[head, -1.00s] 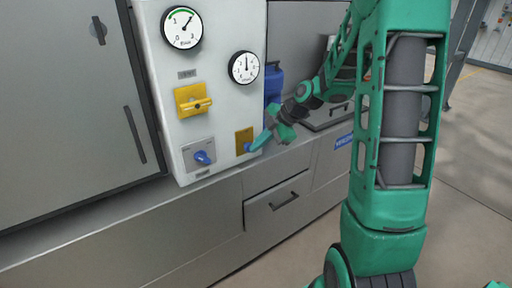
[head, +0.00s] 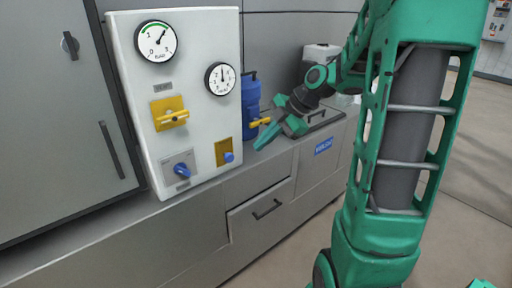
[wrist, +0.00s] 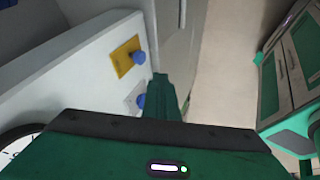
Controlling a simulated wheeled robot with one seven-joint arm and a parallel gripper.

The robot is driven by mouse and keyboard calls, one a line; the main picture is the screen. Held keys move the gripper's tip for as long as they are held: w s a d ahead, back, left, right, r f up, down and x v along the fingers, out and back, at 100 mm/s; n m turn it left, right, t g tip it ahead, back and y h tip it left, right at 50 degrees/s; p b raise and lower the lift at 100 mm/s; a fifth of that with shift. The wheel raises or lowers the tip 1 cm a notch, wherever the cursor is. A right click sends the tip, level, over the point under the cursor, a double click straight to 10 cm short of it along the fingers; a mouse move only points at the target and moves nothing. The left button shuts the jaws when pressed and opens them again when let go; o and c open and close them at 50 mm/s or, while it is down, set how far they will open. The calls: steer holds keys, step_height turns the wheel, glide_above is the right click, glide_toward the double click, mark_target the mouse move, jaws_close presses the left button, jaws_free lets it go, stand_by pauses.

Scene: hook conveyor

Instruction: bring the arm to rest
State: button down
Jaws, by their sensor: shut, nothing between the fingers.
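My green gripper (head: 266,142) is shut and empty, in the air to the right of the white control panel (head: 200,60). Its closed fingers (wrist: 163,98) point away from me in the wrist view. The fingertips look apart from the panel. A blue button on a yellow plate (head: 221,150) is the nearest control to the gripper; that plate also shows in the wrist view (wrist: 122,58). My arm is bent, reaching from the green column at the right out over the counter.
The panel also carries two gauges (head: 156,41), a yellow switch (head: 169,114) and a blue knob (head: 181,169). A blue canister (head: 250,92) and a yellow handle (head: 260,121) stand close to the gripper. The steel counter (head: 100,232) runs below; open floor lies at the right.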

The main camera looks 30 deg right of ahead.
stand_by(0.5)
steer(key=s+d+f+m+g+h, duration=0.2)
steer(key=s+m+g+h, duration=0.3)
steer(key=s+m, duration=1.9)
steer(key=s, duration=0.3)
steer(key=shift+s+m, duration=0.3)
steer(key=shift+w+a+f, duration=0.1)
steer(key=shift+w+f, duration=0.1)
steer(key=shift+w, duration=0.4)
